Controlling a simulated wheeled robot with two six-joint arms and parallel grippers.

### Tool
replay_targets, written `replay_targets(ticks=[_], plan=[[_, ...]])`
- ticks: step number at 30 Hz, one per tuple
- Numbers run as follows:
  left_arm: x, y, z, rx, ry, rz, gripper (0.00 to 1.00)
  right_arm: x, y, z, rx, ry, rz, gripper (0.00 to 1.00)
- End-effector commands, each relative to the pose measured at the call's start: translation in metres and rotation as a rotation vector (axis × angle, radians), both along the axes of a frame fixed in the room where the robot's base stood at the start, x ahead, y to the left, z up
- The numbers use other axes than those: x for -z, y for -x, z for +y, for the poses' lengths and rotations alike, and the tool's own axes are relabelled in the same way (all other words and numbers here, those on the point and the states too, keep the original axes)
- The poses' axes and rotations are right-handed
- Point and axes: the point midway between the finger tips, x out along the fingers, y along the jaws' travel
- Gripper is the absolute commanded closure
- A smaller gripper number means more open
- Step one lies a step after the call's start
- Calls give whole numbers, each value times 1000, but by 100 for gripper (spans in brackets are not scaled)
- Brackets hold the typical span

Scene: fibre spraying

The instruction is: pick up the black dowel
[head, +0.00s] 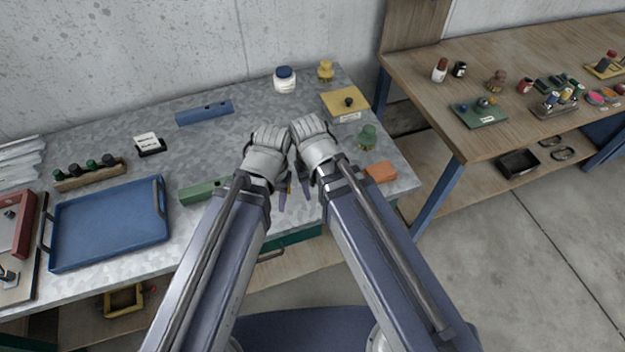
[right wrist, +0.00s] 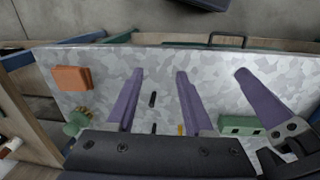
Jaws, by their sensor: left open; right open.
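A small black dowel (right wrist: 152,99) lies on the grey mottled worktop in the right wrist view, seen between the two purple fingers of my right gripper (right wrist: 160,72). That gripper is open and empty. A second small dark piece (right wrist: 154,128) shows nearer the gripper's palm, partly cut off by it; I cannot tell what it is. My left gripper (head: 284,197) is open, with purple fingers pointing down over the worktop; one of its fingers (right wrist: 262,98) shows in the right wrist view. In the head view my own wrists hide the dowel.
A yellow piece (right wrist: 180,129) lies near the right fingers. A green block (head: 203,191) and an orange block (head: 380,172) flank my grippers. A blue tray (head: 108,222), a blue bar (head: 204,112), a white jar (head: 285,79) and a yellow plate (head: 337,101) are also on the worktop.

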Motion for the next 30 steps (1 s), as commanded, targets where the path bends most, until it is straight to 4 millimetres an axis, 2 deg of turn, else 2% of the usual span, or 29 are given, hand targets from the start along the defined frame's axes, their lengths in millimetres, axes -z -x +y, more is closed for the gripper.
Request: replay_targets(ticks=[5, 15, 18, 26, 30], plan=[[9, 0, 0, 0, 0, 0, 50, 9, -26, 5, 140, -8, -39, 48], [29, 0, 0, 1, 0, 0, 50, 28, -91, 15, 539, -52, -147, 48], [33, 0, 0, 1, 0, 0, 50, 31, -104, 17, 634, -65, -170, 48], [35, 0, 0, 1, 0, 0, 50, 33, -110, 17, 693, -75, -185, 48], [44, -1, 0, 1, 0, 0, 50, 43, -111, 16, 692, -75, -185, 48]])
